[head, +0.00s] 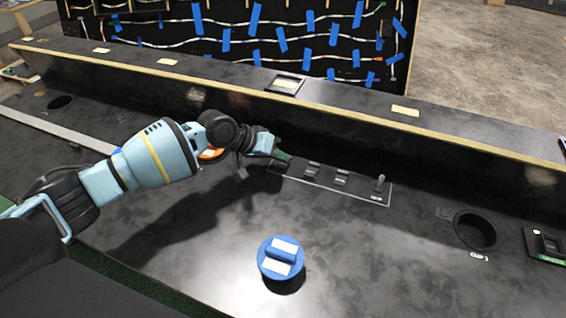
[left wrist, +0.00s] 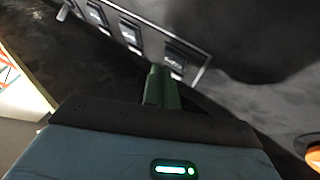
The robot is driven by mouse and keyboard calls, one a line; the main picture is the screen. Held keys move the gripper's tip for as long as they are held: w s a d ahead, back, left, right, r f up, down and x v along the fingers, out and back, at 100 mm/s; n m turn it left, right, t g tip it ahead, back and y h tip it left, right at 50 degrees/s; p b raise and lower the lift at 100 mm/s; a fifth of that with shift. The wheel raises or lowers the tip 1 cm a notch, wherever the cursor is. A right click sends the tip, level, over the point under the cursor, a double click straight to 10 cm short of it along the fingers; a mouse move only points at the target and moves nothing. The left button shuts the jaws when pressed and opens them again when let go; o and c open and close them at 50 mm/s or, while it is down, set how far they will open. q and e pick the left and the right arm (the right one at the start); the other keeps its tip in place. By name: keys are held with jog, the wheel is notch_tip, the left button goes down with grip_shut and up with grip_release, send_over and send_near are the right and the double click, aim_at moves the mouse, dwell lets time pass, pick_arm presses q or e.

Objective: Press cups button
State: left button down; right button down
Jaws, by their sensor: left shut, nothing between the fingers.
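A row of small dark switches (head: 341,178) sits in a white-outlined panel (head: 335,189) on the black console. The row also shows at the top of the left wrist view (left wrist: 130,34). The switch labels are too small to read, so I cannot tell which is the cups button. My left gripper (head: 286,157) is shut and empty at the left end of the panel and partly hides that end. In the left wrist view its green fingertips (left wrist: 160,72) are just beside the end switch (left wrist: 175,59). I cannot tell whether they touch it. My right gripper is out of view.
A large blue knob (head: 280,257) stands on the front of the console. An orange round part (head: 211,153) shows behind my left arm. A round hole (head: 475,230) and another control (head: 547,244) are at the right. A raised ledge (head: 340,97) runs behind the panel.

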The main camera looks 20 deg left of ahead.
aim_at(279, 166)
pick_arm(q)
jog(key=shift+f, duration=0.1)
dwell(0.5)
jog(key=shift+f, duration=0.4)
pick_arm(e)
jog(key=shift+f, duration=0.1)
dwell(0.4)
pick_arm(q)
jog(key=shift+r+p, duration=0.35)
jog(key=shift+r, duration=0.15)
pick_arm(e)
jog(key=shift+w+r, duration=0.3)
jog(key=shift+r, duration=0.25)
